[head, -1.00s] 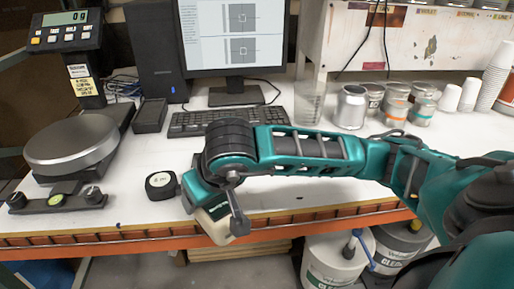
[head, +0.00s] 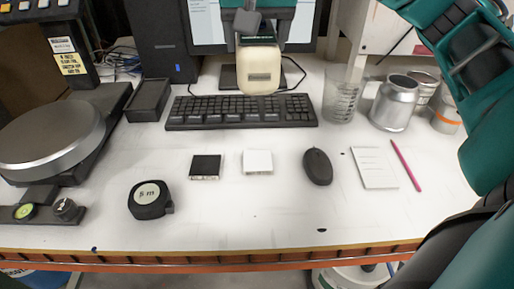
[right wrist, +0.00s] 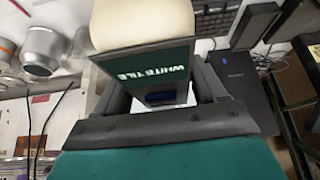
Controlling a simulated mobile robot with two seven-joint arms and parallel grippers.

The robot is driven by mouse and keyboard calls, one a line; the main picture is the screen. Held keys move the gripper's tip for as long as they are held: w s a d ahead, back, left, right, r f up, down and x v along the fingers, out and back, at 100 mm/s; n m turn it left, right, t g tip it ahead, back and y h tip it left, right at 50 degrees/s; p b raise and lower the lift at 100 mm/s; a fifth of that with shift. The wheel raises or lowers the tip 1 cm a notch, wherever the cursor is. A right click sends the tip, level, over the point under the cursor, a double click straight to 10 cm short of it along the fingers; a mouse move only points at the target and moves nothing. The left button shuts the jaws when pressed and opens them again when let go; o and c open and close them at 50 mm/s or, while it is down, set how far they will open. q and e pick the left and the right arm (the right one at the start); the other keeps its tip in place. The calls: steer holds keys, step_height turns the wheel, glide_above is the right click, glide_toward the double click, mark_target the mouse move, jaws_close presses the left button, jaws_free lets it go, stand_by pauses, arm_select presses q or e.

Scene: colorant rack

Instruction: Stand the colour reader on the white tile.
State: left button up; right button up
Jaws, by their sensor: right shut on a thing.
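The colour reader (head: 259,68) is a cream block with a dark green face. My right gripper (head: 257,24) is shut on it and holds it up in front of the monitor, apart from the bench. In the right wrist view the reader's cream body (right wrist: 142,22) and its display (right wrist: 150,68) reading "WHITE TILE" sit between the jaws. The white tile (head: 257,161) lies flat on the bench, bare, lower in the head view than the reader. A black tile (head: 206,166) lies just left of it. My left gripper is not in view.
A keyboard (head: 241,112) lies behind the tiles. A tape measure (head: 150,200) is front left, a mouse (head: 318,167) right of the white tile, then a notepad (head: 375,168) and pink pencil (head: 406,165). A clear cup (head: 341,97) and cans stand back right. The bench front is clear.

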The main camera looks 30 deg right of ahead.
steer(key=shift+d+r, duration=0.2)
steer(key=shift+f+b, duration=3)
steer(key=shift+f, duration=6.75)
steer(key=shift+f, duration=0.2)
steer(key=o, duration=1.6)
steer(key=shift+r, duration=0.1)
